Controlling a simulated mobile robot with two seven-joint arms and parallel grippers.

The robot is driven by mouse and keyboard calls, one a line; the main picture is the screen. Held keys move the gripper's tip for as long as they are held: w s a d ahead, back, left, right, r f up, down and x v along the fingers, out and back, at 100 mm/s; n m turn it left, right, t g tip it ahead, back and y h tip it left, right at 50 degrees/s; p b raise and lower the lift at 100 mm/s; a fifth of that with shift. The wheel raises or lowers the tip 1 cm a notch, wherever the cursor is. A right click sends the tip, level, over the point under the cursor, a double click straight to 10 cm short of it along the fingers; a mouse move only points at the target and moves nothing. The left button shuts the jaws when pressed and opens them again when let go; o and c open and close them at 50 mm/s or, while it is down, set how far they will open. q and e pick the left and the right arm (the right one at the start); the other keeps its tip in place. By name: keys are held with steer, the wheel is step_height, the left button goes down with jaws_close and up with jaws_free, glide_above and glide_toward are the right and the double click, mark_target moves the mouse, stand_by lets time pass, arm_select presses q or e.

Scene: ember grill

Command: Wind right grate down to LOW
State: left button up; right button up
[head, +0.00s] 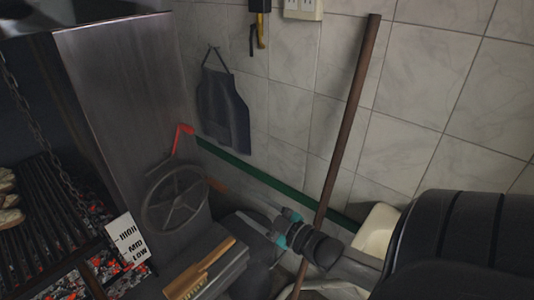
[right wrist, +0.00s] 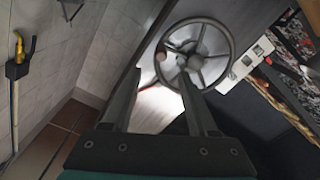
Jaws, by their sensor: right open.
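The spoked handwheel (head: 177,203) is on the right side of the grill, with a brownish knob (head: 217,185) on its rim. In the right wrist view the wheel (right wrist: 228,52) is ahead and its round knob (right wrist: 160,54) is at the left of the rim. My right gripper (head: 232,200) is open and empty, its fingers pointing at the wheel, with the knob ahead of the gap between them. The dark barred grate (head: 40,225) hangs above glowing coals at left. A white HIGH/MID/LOW sign (head: 127,240) stands beside it; I cannot tell the grate's exact level. My left gripper is out of view.
A wooden brush (head: 200,270) lies on a ledge below the wheel. A brown pole (head: 345,110) leans on the tiled wall behind my right arm. A dark apron (head: 223,108) hangs on the wall. A chain (head: 40,140) runs down to the grate.

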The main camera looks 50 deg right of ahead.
steer(key=shift+s+d, duration=0.2)
steer(key=shift+s, duration=2.05)
steer(key=shift+c, duration=0.3)
